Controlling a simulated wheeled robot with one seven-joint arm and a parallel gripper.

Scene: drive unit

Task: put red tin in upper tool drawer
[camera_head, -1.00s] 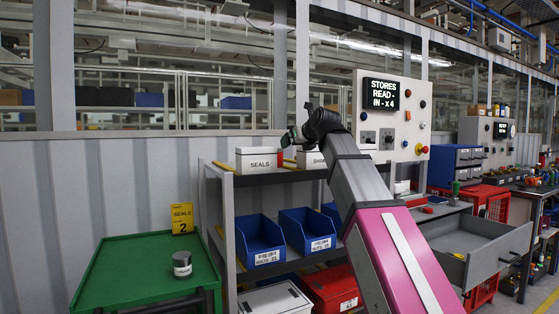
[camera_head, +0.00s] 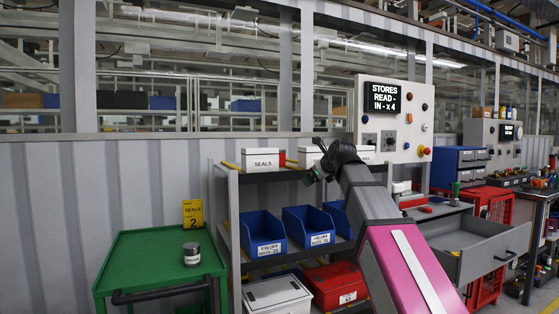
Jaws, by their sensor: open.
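A small red object (camera_head: 282,157), which looks like the red tin, stands on the top shelf at the right end of the white SEALS box (camera_head: 263,160). My gripper (camera_head: 311,179) is open, with nothing seen between its fingers. It is to the right of the red object in the picture and apart from it; the depth between them is hard to tell. A grey drawer (camera_head: 482,248) is pulled out at the right, with a small yellow item (camera_head: 455,253) inside. My arm hides part of the shelf and the drawer's left side.
A green trolley (camera_head: 150,262) with a dark tin (camera_head: 191,254) on it stands at left by a yellow SEALS 2 sign (camera_head: 192,213). Blue bins (camera_head: 262,233) fill the middle shelf, with a red box (camera_head: 335,287) below. A control panel (camera_head: 395,118) rises behind my arm.

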